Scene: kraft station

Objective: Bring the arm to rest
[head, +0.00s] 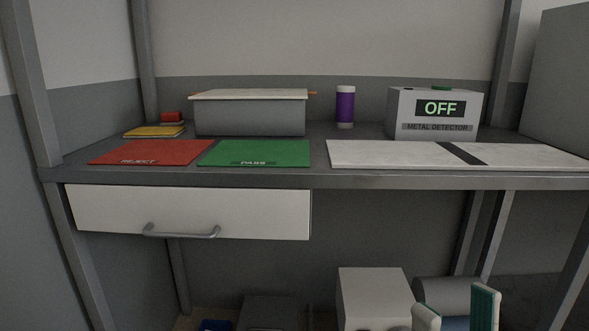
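My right gripper (457,312) shows at the bottom right of the head view, low in front of the bench and below its top. Its two pads, pale with teal inner faces, stand apart with nothing seen between them. The lower part of this gripper is cut off by the picture edge. My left gripper is not in view.
The bench (330,181) holds a red REJECT mat (150,151), a green PASS mat (255,152), a lidded grey box (250,118), a purple bottle (345,108) and a metal detector (437,112) reading OFF. The white drawer (190,211) looks shut.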

